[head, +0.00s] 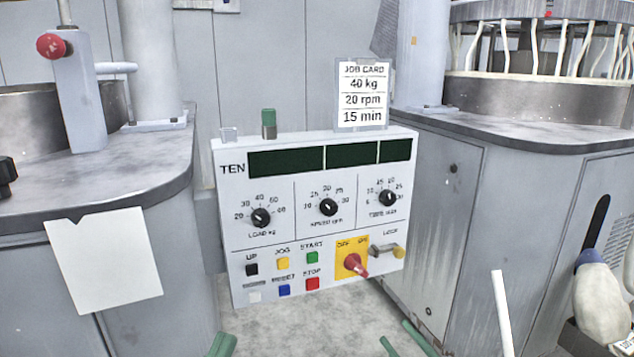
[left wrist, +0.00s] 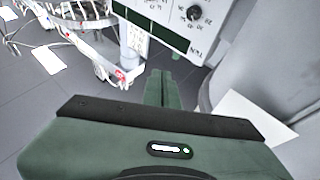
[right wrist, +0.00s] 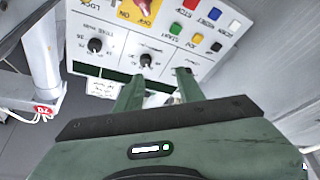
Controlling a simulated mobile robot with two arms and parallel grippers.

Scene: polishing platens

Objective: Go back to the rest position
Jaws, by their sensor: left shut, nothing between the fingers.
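My left gripper (head: 222,345) shows at the bottom edge of the head view, below the control panel (head: 232,190). In the left wrist view its green fingers (left wrist: 160,88) are together with nothing between them. My right gripper (head: 395,331) is at the bottom edge, right of the middle. In the right wrist view its two fingers (right wrist: 158,90) are well apart with nothing held. Both grippers appear clear of the panel, in front of and below it. Most of both arms is out of the head view.
The panel carries three black knobs, coloured buttons and a yellow switch (head: 352,264) with a red handle. A job card (head: 362,95) reads 40 kg, 20 rpm, 15 min. Grey machine housings (head: 100,185) stand left and right (head: 440,200). A blank sheet (head: 104,262) hangs at left.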

